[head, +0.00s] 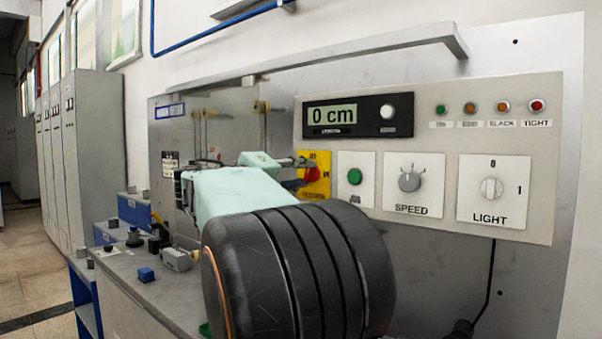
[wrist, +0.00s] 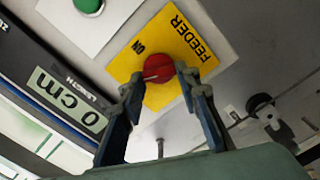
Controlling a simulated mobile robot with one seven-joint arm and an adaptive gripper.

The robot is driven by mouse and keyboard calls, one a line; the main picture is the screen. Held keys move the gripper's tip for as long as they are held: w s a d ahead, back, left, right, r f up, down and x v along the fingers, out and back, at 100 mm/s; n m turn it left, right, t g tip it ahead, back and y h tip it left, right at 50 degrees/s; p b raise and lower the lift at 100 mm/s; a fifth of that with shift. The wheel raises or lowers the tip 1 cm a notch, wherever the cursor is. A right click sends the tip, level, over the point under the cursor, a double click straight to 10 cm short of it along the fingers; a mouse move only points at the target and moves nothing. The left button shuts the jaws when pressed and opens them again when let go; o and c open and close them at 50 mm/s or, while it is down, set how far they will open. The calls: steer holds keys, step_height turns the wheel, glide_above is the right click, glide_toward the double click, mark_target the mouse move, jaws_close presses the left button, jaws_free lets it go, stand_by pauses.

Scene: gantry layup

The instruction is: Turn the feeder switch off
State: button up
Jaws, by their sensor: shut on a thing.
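The feeder switch is a red round knob (wrist: 157,66) on a yellow plate (wrist: 190,42) marked FEEDER and ON in the wrist view. My gripper (wrist: 160,82) has its two fingers on opposite sides of the knob and is shut on it. A short pale mark shows on the knob's face; which setting it points to is hard to tell. In the head view my gripper (head: 303,165) reaches the red knob (head: 312,174) from the left and covers part of it. The yellow plate (head: 321,160) shows behind it.
The panel (head: 550,110) also carries a display (head: 333,115) reading 0 cm, a green button (head: 354,176), a SPEED dial (head: 409,180) and a LIGHT dial (head: 491,188). A metal rail (head: 350,61) runs above. A bench (head: 130,265) with small blocks lies lower left.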

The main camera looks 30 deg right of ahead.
steer(key=n+p, duration=0.2)
steer(key=n, duration=0.3)
steer(key=shift+f+n, duration=0.15)
steer(key=shift+n, duration=0.15)
stand_by(0.4)
steer(key=o, duration=1.2)
steer(key=shift+c, duration=0.2)
steer(key=shift+a, duration=0.1)
steer(key=v, duration=1.2)
